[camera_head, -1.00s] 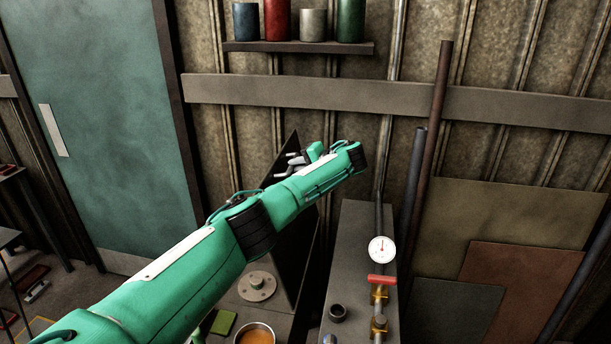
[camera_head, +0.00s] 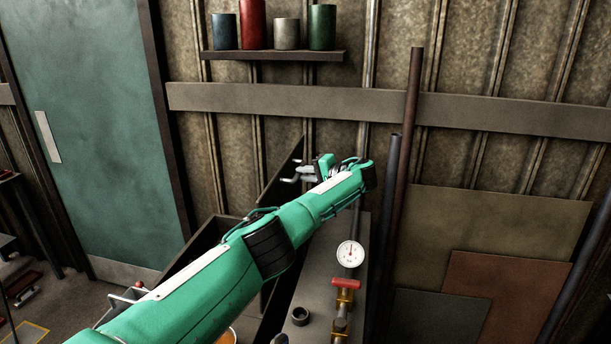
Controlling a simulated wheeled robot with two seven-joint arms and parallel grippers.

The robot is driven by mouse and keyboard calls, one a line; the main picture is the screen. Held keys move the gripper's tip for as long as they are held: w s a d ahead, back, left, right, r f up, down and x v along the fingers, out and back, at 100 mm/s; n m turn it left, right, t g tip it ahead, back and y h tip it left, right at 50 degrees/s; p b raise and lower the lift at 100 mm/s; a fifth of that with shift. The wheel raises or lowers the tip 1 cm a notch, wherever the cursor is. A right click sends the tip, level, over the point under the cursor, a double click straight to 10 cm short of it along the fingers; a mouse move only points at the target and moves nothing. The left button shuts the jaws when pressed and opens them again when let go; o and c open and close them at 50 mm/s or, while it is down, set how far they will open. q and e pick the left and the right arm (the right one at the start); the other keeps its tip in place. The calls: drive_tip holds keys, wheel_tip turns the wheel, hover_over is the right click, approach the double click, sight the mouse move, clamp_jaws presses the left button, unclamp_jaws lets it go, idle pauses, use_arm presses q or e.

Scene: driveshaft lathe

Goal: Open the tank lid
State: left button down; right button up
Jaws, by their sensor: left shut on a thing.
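The tank lid (camera_head: 283,172) is a dark, flat panel standing steeply raised left of the pipe, in the middle of the view. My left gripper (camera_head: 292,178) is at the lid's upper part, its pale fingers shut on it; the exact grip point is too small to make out. My green left arm crosses from the lower left and hides the lid's lower part and much of the tank. The tank's dark rim (camera_head: 213,232) shows behind the arm. My right gripper is not in view.
Right of the tank, a grey bench holds a gauge (camera_head: 350,254) and a red-handled valve (camera_head: 345,284). A shelf (camera_head: 275,57) with several canisters hangs on the wall above. Upright pipes (camera_head: 405,150) and leaning panels (camera_head: 490,235) stand at right; a teal door (camera_head: 95,130) is at left.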

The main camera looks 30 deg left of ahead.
use_arm(q)
drive_tip(key=shift+f, duration=0.25)
drive_tip(key=c, duration=1.4)
unclamp_jaws()
drive_tip(key=shift+w, duration=0.1)
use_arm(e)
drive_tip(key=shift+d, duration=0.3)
